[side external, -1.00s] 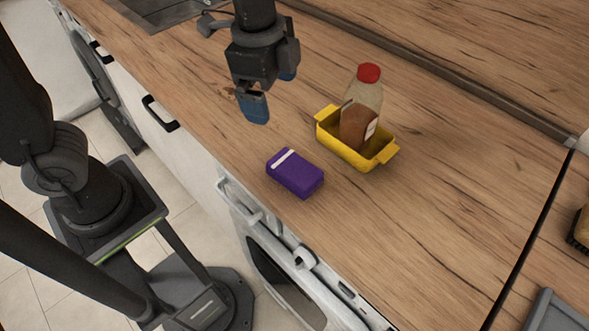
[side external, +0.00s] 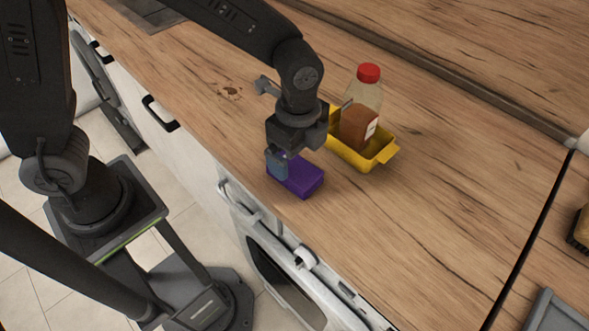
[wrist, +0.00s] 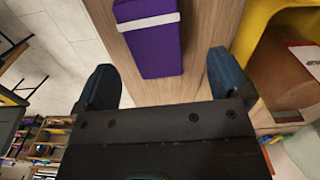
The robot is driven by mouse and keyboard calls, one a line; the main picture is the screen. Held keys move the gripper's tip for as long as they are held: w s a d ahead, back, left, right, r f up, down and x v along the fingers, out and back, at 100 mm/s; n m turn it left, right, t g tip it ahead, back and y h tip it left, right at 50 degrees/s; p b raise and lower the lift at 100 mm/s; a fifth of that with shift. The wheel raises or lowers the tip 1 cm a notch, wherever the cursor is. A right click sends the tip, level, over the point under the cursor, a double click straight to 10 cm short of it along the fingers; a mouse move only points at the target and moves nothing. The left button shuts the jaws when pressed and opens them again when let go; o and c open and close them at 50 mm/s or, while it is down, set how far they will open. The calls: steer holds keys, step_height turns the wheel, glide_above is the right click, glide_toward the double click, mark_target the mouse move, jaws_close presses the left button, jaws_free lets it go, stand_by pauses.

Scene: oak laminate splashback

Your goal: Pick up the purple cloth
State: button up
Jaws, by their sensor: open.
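The purple cloth (side external: 304,181) is a folded block with a white band, lying on the wooden counter near its front edge. In the side view my gripper (side external: 278,166) hangs low over its left end and hides the band. In the wrist view the cloth (wrist: 153,50) lies ahead, between the lines of the two fingers, with its white band towards the top. My gripper (wrist: 163,85) is open there, its blue-tipped fingers apart with nothing between the tips. The frames do not clearly show whether a finger touches the cloth.
A yellow tray (side external: 383,157) holding a red-capped bottle (side external: 360,118) stands just behind and right of the cloth, close to my gripper. A brown stain (side external: 230,92) marks the counter at the left.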

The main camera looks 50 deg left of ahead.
mark_target(294, 167)
steer(key=shift+s+a+f, duration=0.1)
steer(key=shift+s+f, duration=0.05)
steer(key=shift+f, duration=1.05)
steer(key=shift+s+a+f, duration=0.1)
steer(key=shift+f, duration=1.05)
steer(key=shift+c, duration=0.4)
steer(key=c, duration=0.9)
